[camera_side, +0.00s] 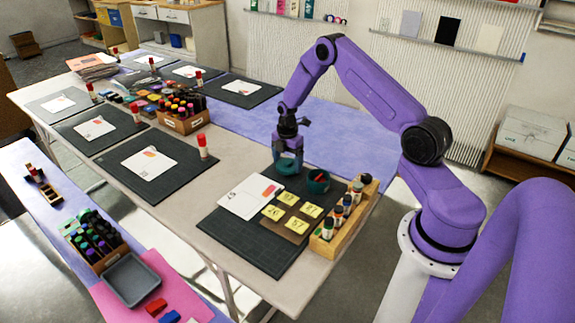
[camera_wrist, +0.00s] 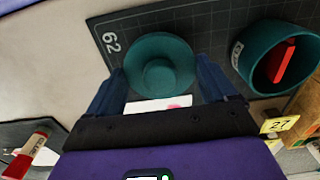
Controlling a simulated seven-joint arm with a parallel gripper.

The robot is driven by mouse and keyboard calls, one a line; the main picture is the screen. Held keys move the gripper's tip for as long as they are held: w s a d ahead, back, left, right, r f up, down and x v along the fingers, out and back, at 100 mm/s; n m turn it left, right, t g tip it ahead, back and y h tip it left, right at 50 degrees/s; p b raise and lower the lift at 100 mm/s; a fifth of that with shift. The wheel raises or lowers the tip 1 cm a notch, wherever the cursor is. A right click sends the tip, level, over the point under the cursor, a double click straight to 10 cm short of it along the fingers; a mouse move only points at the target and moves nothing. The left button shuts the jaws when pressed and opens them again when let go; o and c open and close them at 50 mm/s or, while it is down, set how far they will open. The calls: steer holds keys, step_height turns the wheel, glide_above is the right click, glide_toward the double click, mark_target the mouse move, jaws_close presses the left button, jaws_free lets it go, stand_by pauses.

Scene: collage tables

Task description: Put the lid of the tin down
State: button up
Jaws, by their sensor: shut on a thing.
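The lid (camera_wrist: 160,50) is a round teal disc with a raised knob, seen from above in the wrist view. My gripper (camera_wrist: 160,68) has a dark blue finger on each side of the lid and is shut on it. In the side view my gripper (camera_side: 288,152) points down near the far end of the nearest dark mat (camera_side: 238,240). Whether the lid touches the surface below is not clear. The open teal tin (camera_side: 318,184) stands just right of my gripper, without its lid. In the wrist view the tin (camera_wrist: 243,66) has a red thing (camera_wrist: 284,62) inside.
A white card (camera_side: 240,203) and yellow number notes (camera_side: 273,212) on a brown board lie in front of my gripper. A wooden rack (camera_side: 325,244) of bottles stands along the right edge. Bare table (camera_side: 235,150) lies to the left.

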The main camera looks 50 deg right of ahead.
steer(key=shift+f, duration=0.8)
steer(key=shift+f, duration=0.1)
steer(key=o, duration=0.8)
